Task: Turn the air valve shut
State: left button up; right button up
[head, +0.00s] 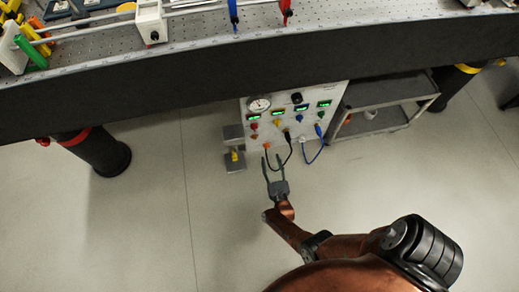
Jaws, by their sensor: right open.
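A white control panel (265,142) stands below the bench edge, with a round gauge (259,104), a black knob (296,98), several green displays and small coloured knobs and plugs. To its left is a grey bracket (233,133) with a small yellow part (235,156), which may be the air valve's handle; it is too small to tell how it is turned. My right gripper (272,160) is open and empty, its fingers pointing toward the panel's lower left, to the right of the yellow part and apart from it. My left gripper is out of view.
A dark-edged optical bench (190,68) spans the top, carrying rods and coloured mounts. Black and blue cables (314,155) loop below the panel. A grey cart (385,105) stands to the right. A bench leg (103,152) stands left. The floor in front is clear.

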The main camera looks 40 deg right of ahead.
aim_at(267, 147)
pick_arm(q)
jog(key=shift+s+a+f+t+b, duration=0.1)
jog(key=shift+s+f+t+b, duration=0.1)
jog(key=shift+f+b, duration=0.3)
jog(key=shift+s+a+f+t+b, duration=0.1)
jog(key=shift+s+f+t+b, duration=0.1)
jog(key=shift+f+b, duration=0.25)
pick_arm(e)
jog(key=x, duration=0.6)
jog(key=shift+w, duration=0.2)
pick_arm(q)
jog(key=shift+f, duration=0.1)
pick_arm(e)
jog(key=shift+d, duration=0.1)
jog(key=shift+c, duration=0.6)
grip_shut()
